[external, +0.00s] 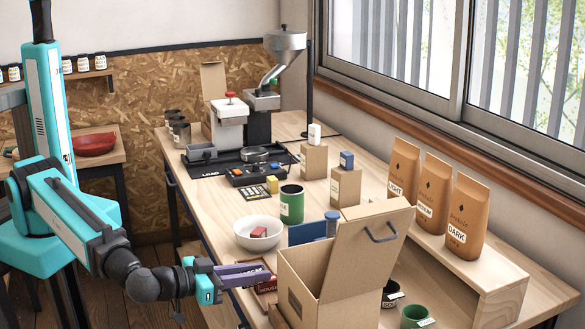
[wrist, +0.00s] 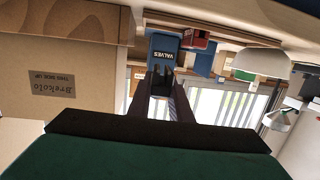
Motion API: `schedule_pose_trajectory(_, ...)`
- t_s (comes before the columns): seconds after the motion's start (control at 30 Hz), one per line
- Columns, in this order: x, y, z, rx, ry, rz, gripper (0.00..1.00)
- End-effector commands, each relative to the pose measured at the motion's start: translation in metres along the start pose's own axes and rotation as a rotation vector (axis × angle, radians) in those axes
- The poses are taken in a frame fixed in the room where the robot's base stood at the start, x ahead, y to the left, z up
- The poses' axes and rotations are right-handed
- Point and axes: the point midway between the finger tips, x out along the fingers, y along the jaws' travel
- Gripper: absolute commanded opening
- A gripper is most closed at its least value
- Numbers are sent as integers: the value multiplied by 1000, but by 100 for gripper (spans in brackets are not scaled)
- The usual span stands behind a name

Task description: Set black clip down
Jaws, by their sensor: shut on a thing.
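My gripper (external: 258,274) reaches in from the left at the front of the bench, with purple fingers beside the open cardboard box (external: 310,291). In the wrist view my gripper (wrist: 165,92) is shut on a small dark thing, seemingly the black clip (wrist: 161,77), at its fingertips. The clip cannot be made out in the external view. Beyond the fingertips in the wrist view is a blue container labelled VALVES (wrist: 164,46). I cannot tell whether the clip touches anything besides the fingers.
The box's raised flap (external: 366,248) stands close to the fingers' right. A white bowl (external: 258,243) with a reddish block, a green can (external: 291,205) and a dark red labelled packet (external: 263,285) are near. Coffee bags (external: 465,215) stand on the right shelf.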

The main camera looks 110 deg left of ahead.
Motion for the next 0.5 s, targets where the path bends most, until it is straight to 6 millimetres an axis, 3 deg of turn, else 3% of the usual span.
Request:
schedule_pose_trajectory(0.2, -24, -4, 18, -6, 7, -48, 0)
schedule_pose_trajectory(0.5, -28, -5, 21, -9, 9, -60, 0)
